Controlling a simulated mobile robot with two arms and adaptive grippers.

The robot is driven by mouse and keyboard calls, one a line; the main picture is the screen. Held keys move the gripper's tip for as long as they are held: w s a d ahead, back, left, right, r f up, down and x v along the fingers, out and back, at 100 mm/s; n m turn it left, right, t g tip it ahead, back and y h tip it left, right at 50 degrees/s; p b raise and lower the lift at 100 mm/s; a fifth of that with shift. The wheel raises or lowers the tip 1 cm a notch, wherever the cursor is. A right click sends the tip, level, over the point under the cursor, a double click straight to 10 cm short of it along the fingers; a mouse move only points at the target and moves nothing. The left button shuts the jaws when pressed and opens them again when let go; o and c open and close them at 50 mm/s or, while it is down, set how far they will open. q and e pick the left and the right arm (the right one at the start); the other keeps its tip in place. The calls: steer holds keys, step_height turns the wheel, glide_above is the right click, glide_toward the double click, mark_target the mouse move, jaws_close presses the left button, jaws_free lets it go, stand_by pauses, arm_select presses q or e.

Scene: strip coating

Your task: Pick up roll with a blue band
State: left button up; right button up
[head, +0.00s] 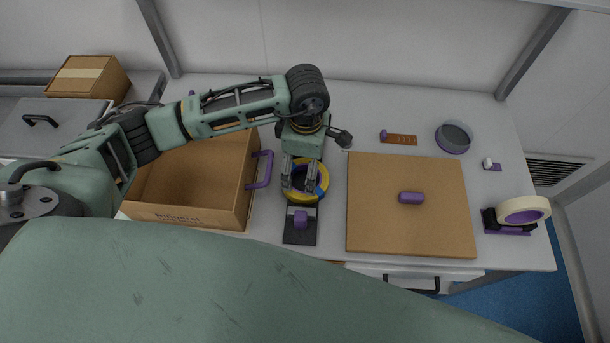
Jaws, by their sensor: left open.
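A yellow ring-shaped roll (321,191) with blue showing at its inner side sits at the centre of the worktop. My left gripper (299,188) points down over the roll, its two fingers apart and covering part of its left side and opening. I cannot tell whether the fingers touch the roll. A cream tape roll (524,204) with a purple inside sits in a dark holder at the right. My right gripper is not in view.
An open cardboard box (190,216) with a purple handle stands left of the roll. A dark plate with a purple block (300,219) lies just in front. A brown board (410,230) with a purple cylinder (411,198) is at the right. A round container (453,138) stands behind.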

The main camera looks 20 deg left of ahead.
mark_target(305, 183)
arm_select(q)
step_height(305, 183, down, 6)
steer(key=p, duration=0.2)
steer(key=shift+s+r+p, duration=0.1)
steer(key=shift+r+p, duration=0.15)
steer(key=shift+p, duration=0.05)
steer(key=shift+f, duration=0.3)
steer(key=shift+c, duration=0.5)
steer(key=c, duration=0.7)
